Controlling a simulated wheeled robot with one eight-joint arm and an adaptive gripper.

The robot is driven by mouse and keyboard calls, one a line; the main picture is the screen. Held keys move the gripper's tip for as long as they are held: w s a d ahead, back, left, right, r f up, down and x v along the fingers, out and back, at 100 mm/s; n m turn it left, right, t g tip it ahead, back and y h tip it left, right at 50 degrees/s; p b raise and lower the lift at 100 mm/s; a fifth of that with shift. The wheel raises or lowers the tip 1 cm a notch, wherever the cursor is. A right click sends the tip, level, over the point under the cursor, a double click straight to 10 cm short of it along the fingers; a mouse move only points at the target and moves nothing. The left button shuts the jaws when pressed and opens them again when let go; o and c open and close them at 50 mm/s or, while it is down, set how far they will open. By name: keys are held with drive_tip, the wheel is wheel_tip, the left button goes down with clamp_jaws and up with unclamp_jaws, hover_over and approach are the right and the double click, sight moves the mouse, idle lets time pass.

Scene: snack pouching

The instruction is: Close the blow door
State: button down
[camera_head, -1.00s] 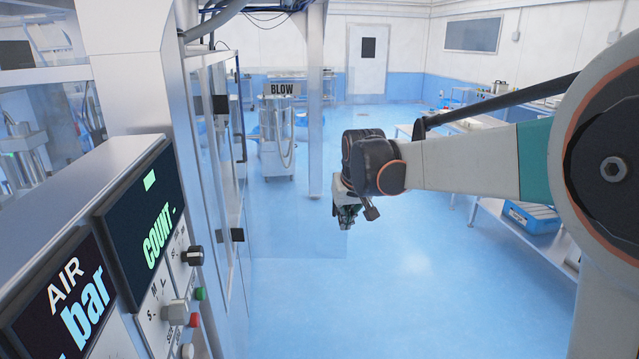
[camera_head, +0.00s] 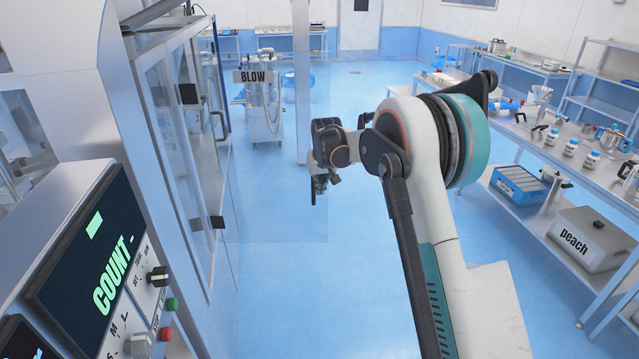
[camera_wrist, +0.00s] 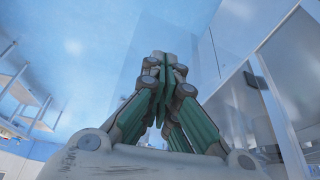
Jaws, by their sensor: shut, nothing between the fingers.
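The blow door (camera_head: 275,218) seems to be a clear panel standing out from the machine's side, swung open over the blue floor. A BLOW sign (camera_head: 256,77) appears in line with it; I cannot tell for sure that it is fixed to the panel. My gripper (camera_head: 318,192) hangs fingers down near the panel's outer edge; contact cannot be told. In the wrist view my gripper (camera_wrist: 163,78) has its green-sided fingers together and empty. A pale clear panel shows behind the fingers in that view.
The machine's framed glass side (camera_head: 175,130) and control panel (camera_head: 130,290) run along the left. A white post (camera_head: 302,80) stands beyond the gripper. A workbench (camera_head: 545,150) with jars and a peach box (camera_head: 590,240) stands at right. The floor between is clear.

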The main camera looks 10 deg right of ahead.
drive_tip(key=w+f, duration=0.7)
drive_tip(key=shift+f+p, duration=0.3)
drive_tip(key=shift+w, duration=0.1)
